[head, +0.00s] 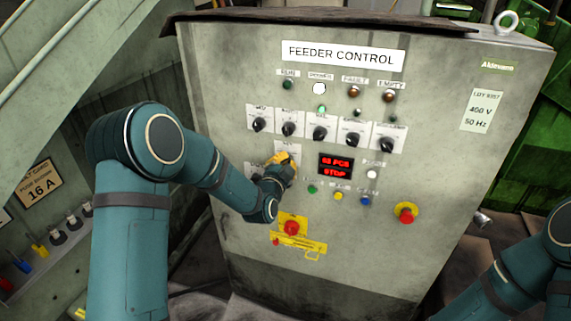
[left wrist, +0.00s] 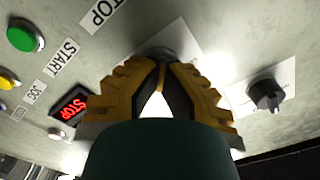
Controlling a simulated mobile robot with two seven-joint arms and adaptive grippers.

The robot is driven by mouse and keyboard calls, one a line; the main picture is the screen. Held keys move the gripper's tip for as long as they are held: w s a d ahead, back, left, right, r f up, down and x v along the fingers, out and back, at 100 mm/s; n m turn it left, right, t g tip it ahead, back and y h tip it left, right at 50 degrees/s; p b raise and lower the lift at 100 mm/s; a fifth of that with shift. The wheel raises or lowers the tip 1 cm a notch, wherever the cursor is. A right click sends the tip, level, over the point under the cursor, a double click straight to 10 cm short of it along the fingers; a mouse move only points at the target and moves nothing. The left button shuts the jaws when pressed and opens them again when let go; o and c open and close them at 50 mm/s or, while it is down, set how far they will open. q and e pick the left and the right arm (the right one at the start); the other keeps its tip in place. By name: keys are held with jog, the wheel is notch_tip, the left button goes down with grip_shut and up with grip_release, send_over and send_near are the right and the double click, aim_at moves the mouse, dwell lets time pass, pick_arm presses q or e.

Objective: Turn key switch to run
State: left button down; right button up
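The key switch sits on a white plate marked KEY (head: 287,147) on the feeder control cabinet, below the row of black knobs. My left gripper (head: 283,161), with yellow fingers, is at this switch and hides most of it in the head view. In the left wrist view, the switch's white plate (left wrist: 195,45) and grey round base show just beyond the fingertips (left wrist: 162,72). The fingertips come together on a thin brass-coloured strip, the key (left wrist: 161,79); its exact angle is hard to read. My right gripper is out of view.
The cabinet's red display (head: 336,167) reads STOP on its lower line. Black selector knobs (head: 289,129) stand close above the gripper. A red stop button (head: 405,212) and a red switch on yellow (head: 291,227) stick out lower down. Coloured push buttons (head: 339,195) lie right of the gripper.

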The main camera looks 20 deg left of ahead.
pick_arm(q)
jog(key=c, duration=1.2)
grip_release()
jog(key=s, duration=1.2)
jog(key=shift+a, duration=0.25)
